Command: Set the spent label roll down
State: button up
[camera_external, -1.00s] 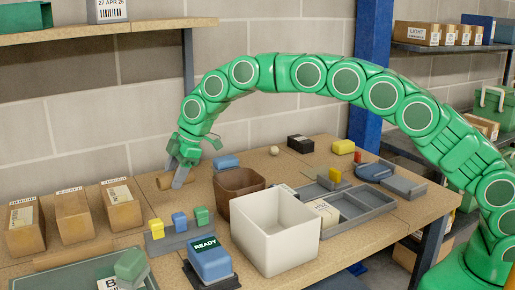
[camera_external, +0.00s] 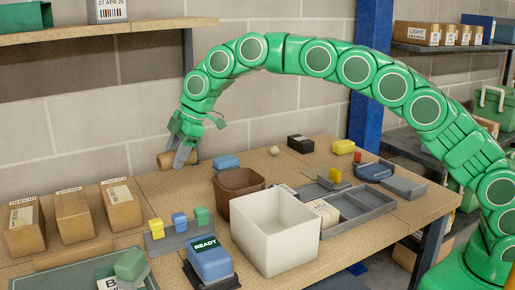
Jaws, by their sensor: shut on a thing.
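The spent label roll (camera_external: 169,161) is a short brown cardboard tube. My gripper (camera_external: 182,160) is shut on it near the back of the wooden bench (camera_external: 158,193). The roll appears held a little above the bench top, in front of the block wall. The grey fingers cover part of the roll, so its far end is hidden.
Several cartons (camera_external: 74,215) stand at the left. A shelf (camera_external: 90,34) hangs above. Bare bench lies below the roll.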

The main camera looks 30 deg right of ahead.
jog(key=shift+s+d+r, duration=0.1)
jog(key=shift+s+d, duration=0.15)
jog(key=shift+s, duration=0.2)
jog(key=shift+s+d+r, duration=0.1)
jog(key=shift+s+d, duration=0.1)
jog(key=shift+s, duration=0.25)
jog(key=s+d+f+m, duration=0.1)
jog(key=s+d, duration=0.6)
jog(key=s, duration=0.4)
jog(key=s+d+f, duration=0.1)
jog(key=s+d, duration=0.6)
jog(key=s, duration=0.5)
jog(key=shift+w+f, duration=0.15)
jog(key=shift+f, duration=3.35)
jog(key=shift+w+f, duration=0.15)
jog(key=shift+f, duration=3.35)
jog(key=shift+f, duration=0.1)
jog(key=o, duration=1)
jog(key=shift+o, duration=0.2)
jog(key=shift+r, duration=0.2)
jog(key=v, duration=1.2)
jog(key=shift+s+f, duration=0.1)
jog(key=shift+s, duration=0.05)
